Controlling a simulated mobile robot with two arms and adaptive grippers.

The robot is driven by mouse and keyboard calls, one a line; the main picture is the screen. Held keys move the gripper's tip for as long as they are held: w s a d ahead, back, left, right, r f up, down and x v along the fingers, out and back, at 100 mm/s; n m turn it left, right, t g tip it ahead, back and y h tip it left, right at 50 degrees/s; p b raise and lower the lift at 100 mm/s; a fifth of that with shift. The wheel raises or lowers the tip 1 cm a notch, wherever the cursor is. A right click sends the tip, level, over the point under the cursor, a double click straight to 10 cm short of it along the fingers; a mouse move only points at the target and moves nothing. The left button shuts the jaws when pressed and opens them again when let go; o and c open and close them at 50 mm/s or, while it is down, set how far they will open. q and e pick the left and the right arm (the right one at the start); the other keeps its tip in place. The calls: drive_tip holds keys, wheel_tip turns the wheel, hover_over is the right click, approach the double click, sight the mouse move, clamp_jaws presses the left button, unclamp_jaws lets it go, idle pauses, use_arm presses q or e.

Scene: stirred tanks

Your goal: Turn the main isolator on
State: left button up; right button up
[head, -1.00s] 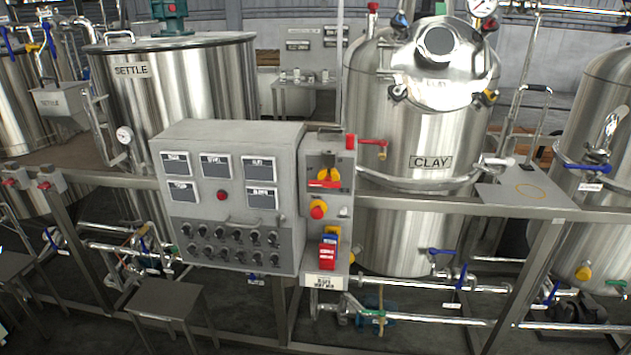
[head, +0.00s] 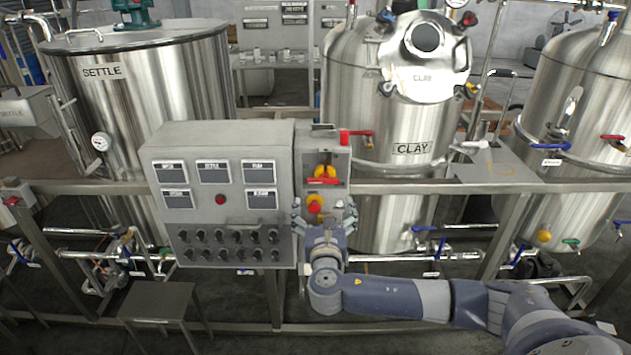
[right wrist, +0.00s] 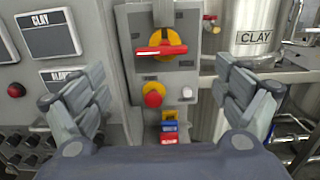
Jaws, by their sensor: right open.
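The likely main isolator is a red rotary handle on a yellow plate (head: 323,181), high on the narrow grey box right of the control panel. In the right wrist view its red handle (right wrist: 160,50) lies roughly horizontal. Below it is a red mushroom button on a yellow base (right wrist: 154,95). My right gripper (head: 323,208) is open and empty in front of this box, below the handle. In the right wrist view its fingers (right wrist: 163,85) spread to either side of the box, apart from the handle. My left gripper is not in view.
The control panel (head: 218,135) with labels and rows of knobs stands just left of the box. A horizontal frame rail (head: 420,188) runs on both sides. The SETTLE tank (head: 160,85) and CLAY tank (head: 385,120) stand behind. A red-handled valve (head: 358,134) sits close right of the box top.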

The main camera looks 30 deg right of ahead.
sight(323, 182)
drive_tip(key=p+x, duration=0.2)
drive_tip(key=x, duration=0.7)
drive_tip(key=shift+w+d+f+p, duration=0.1)
drive_tip(key=shift+w+d+p, duration=0.3)
drive_tip(key=shift+w, duration=0.2)
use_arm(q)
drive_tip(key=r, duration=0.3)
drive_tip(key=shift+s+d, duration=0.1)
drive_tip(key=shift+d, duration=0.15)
use_arm(e)
drive_tip(key=c, duration=1)
